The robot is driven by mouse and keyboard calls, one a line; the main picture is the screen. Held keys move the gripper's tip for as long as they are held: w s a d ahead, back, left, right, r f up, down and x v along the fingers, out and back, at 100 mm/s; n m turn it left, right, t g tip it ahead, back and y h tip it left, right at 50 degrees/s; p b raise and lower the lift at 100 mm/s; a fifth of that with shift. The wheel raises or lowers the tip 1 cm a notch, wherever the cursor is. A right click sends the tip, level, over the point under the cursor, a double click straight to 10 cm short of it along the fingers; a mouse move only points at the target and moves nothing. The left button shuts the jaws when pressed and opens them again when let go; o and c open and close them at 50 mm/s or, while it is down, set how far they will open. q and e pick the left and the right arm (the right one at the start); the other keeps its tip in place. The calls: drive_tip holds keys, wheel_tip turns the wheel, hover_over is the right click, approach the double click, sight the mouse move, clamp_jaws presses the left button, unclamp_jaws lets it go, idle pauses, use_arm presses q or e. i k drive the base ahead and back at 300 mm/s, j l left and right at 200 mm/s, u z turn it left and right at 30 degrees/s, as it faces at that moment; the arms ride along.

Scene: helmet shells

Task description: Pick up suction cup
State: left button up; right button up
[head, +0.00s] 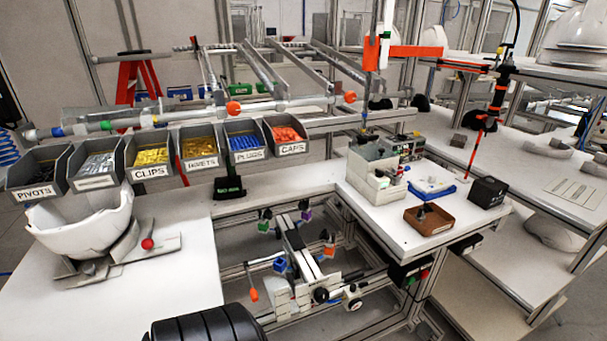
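I cannot pick out a suction cup for certain. A small dark object (421,212) stands in a brown tray (428,223) on the right-hand white table; it is too small to identify. A black and orange-red tool (498,92) hangs from a cable above the right side, with a red piece below it. Neither of my grippers is in view. A black ribbed part at the bottom edge looks like part of my own arm, but its end is not visible.
A white helmet shell (85,222) sits on a fixture on the left table (185,270). Labelled grey bins (150,161) line its back. A black box (488,192) and a grey-white box (372,180) stand near the brown tray. An open metal frame (300,255) lies between the tables.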

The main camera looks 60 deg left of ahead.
sight(330, 241)
drive_tip(key=u, duration=1.65)
drive_tip(key=l, duration=0.65)
drive_tip(key=i+l+z, duration=0.1)
drive_tip(key=l, duration=0.55)
drive_tip(key=i+l, duration=0.1)
drive_tip(key=l, duration=0.55)
drive_tip(key=z, duration=0.05)
